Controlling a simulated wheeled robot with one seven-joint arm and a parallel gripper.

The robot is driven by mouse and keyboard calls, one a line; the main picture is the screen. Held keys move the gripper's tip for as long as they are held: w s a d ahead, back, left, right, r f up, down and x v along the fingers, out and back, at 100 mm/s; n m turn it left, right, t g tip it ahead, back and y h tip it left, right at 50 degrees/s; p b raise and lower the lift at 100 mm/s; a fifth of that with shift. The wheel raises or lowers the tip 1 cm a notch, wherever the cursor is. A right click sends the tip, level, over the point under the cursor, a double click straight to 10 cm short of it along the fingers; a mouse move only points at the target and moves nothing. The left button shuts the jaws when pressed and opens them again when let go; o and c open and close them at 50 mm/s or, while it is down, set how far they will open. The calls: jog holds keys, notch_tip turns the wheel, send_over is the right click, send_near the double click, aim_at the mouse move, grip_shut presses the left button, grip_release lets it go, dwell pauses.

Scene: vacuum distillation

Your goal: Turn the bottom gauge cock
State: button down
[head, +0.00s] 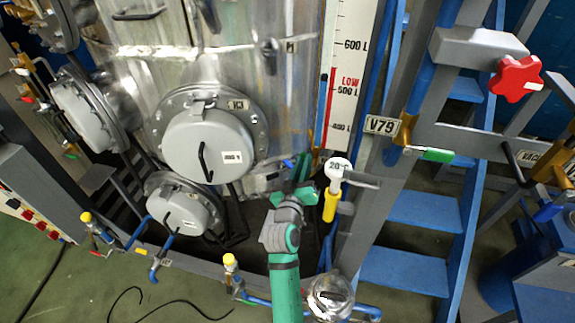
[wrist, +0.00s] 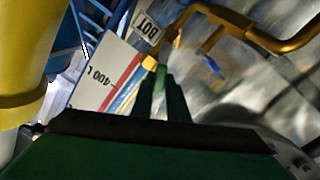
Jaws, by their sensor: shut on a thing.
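The level gauge's white scale board (head: 350,62) stands upright right of the steel vessel, with a red column beside its marks. It also shows tilted in the wrist view (wrist: 103,72). My green gripper (head: 302,170) is at the gauge's lower end, below the 400 L mark. In the wrist view its fingers (wrist: 164,88) are close together and shut on the bottom gauge cock, which they mostly hide. A small yellow piece (wrist: 150,63) shows at the fingertips; I cannot tell whether it belongs to the cock.
A blue lever (wrist: 212,65) and brass pipe (wrist: 285,42) are near the fingers. Blue steps (head: 420,212) and a red knob (head: 516,78) are at right. Round vessel covers (head: 180,148) are left.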

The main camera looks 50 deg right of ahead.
dwell(0.3)
jog(key=c, duration=2)
grip_release()
jog(key=shift+s, duration=0.1)
jog(key=v, duration=1)
jog(key=shift+a, duration=0.35)
jog(key=shift+s, duration=0.15)
